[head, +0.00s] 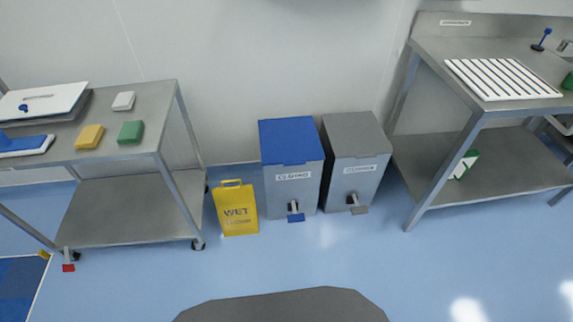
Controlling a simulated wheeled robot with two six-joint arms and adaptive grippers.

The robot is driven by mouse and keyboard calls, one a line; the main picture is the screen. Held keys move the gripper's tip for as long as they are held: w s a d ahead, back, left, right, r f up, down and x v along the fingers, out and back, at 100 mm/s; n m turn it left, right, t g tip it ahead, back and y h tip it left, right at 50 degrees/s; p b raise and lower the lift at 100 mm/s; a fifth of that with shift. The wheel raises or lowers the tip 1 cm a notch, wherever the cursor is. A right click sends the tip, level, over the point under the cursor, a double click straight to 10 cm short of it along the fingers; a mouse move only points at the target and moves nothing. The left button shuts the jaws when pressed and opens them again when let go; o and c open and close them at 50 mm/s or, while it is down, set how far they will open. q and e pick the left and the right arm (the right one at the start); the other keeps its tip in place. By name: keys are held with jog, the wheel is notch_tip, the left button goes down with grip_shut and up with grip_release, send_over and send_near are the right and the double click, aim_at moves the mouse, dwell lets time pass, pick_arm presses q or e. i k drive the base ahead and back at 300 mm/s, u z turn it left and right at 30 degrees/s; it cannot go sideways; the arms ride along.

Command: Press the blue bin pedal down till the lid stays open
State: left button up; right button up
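The blue-lidded bin (292,185) stands on the floor against the wall, in the middle of the head view. Its blue lid (290,140) lies flat and shut on the grey body. The blue pedal (296,218) sticks out low at the front, just above the floor. A second bin (356,180) with a grey lid stands close to its right, also shut, with a grey pedal (360,210). Neither of my grippers shows in this view.
A yellow wet-floor sign (237,210) stands left of the blue-lidded bin. A wheeled steel cart (130,210) stands farther left, and a steel table (465,190) stands at the right. The blue floor (230,275) in front of the bins is clear.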

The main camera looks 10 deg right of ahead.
aim_at(295, 217)
jog(key=u, duration=0.25)
jog(key=i, duration=1.65)
jog(key=z, duration=0.2)
